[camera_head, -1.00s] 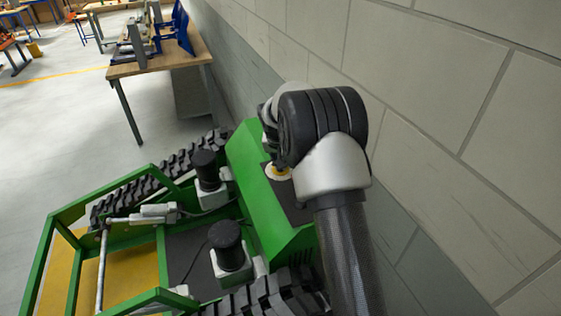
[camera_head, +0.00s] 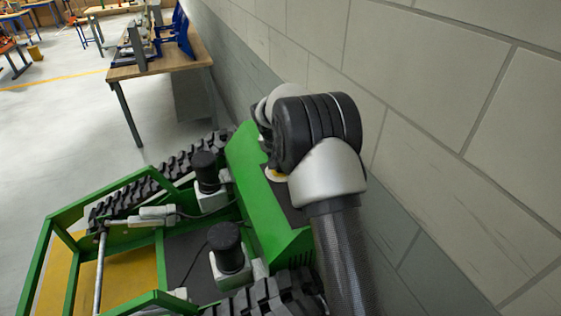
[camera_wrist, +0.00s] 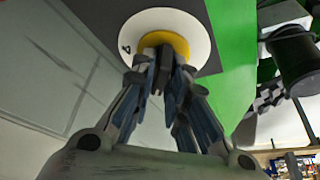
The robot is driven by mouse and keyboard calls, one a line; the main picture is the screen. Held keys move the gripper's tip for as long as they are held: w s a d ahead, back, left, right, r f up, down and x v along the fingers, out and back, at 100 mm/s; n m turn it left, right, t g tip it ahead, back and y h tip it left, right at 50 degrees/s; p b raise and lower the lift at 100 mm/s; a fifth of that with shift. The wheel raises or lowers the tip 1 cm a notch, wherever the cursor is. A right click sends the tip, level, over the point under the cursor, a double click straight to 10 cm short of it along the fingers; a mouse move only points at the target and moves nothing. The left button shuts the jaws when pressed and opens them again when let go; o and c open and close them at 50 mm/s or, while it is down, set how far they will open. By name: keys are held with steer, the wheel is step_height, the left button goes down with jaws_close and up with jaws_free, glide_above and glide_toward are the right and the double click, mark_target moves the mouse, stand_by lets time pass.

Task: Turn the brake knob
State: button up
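The brake knob's round base shows in the wrist view as a white disc (camera_wrist: 128,30) with a yellow ring (camera_wrist: 168,40) and a small dark mark on the left. My gripper (camera_wrist: 166,58) is at the middle of this ring, its fingers drawn close together around a dark piece of the knob. The fingertips hide most of the knob's grip part, and its turn angle is hard to tell. In the head view, a sliver of the knob's yellow and white base (camera_head: 276,175) shows on the green carrier (camera_head: 258,190), beside my arm, which hides my gripper there.
The carrier has black tracks (camera_head: 265,298), black cylinders (camera_head: 226,240) on grey mounts and a green frame around a yellow deck (camera_head: 135,266). A block wall (camera_head: 420,110) runs close on the right. A wooden workbench (camera_head: 165,62) stands behind. Open floor lies to the left.

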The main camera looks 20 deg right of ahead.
steer(key=shift+o, duration=1.3)
steer(key=v, duration=1.2)
